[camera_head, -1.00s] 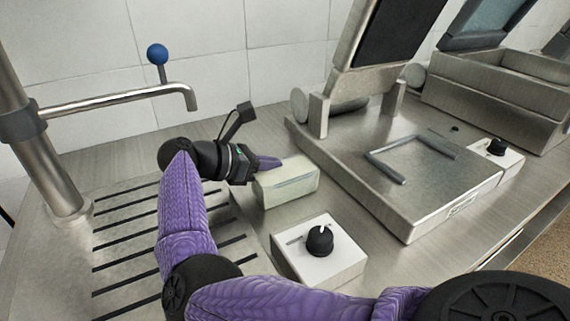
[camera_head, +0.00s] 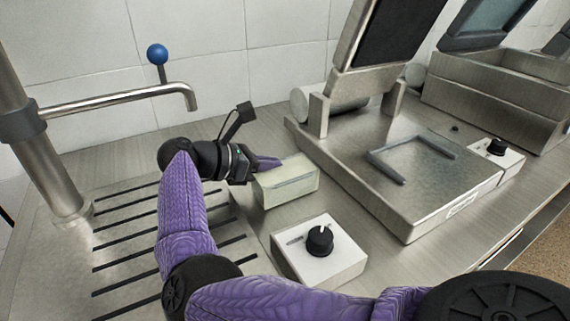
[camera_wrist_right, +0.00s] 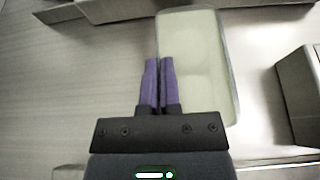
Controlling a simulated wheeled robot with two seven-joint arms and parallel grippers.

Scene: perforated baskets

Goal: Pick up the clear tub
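The clear tub (camera_head: 290,187) is a pale, greenish-white see-through box. It stands upright on the steel counter, beside the press with the raised lid. In the right wrist view the tub (camera_wrist_right: 208,50) lies at the top right, with its long side upright in the picture. My right gripper (camera_head: 270,162) reaches in from the left. Its two purple fingers (camera_wrist_right: 159,66) are nearly together at the tub's left edge, one outside the wall and one over the tub, and appear to pinch the rim. The fingertips' depth is hard to see. My left gripper is not in view.
A white box with a black knob (camera_head: 318,262) stands just in front of the tub. The steel press (camera_head: 425,205) is to the right. A tap (camera_head: 120,97) and slotted drainer (camera_head: 120,250) are at the left. A tiled wall closes the back.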

